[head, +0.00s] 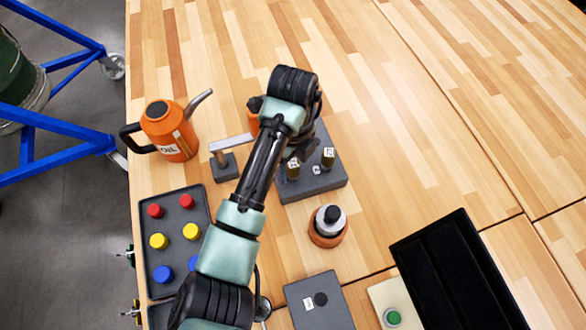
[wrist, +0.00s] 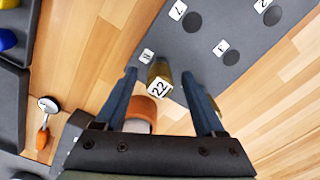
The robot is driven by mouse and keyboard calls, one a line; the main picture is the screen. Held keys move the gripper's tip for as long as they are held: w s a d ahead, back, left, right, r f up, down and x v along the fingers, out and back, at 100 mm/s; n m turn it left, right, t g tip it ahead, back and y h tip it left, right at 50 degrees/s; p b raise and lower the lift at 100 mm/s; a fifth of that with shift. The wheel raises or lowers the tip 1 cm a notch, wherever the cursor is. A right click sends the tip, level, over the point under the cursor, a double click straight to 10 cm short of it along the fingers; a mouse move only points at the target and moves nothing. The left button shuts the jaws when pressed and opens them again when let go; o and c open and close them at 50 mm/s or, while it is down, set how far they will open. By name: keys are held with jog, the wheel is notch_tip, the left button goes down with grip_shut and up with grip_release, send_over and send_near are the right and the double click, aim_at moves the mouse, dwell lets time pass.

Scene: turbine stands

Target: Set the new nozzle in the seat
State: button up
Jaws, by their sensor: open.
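In the wrist view a brass nozzle (wrist: 160,76) with a tag reading 22 stands by the edge of a grey plate (wrist: 205,95). The two fingers of my gripper (wrist: 163,78) are apart, one on each side of it; I cannot tell if either touches. In the head view two tagged brass nozzles (head: 328,158) (head: 293,169) show at a grey plate (head: 322,184), partly behind my arm. My fingertips are hidden there. A separate grey block (head: 332,317) carries a white label and a dark round spot. I cannot tell for certain which part is the seat.
An orange oil can (head: 170,135) stands at the left edge. A tray (head: 176,212) of coloured caps lies below it. A bottle in an orange base (head: 328,226), a black bin (head: 465,270) and a green button (head: 393,317) are nearer. The upper right table is clear.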

jog(key=shift+p, duration=0.4)
jog(key=shift+c, duration=0.3)
grip_shut()
dwell(0.3)
dwell(1.1)
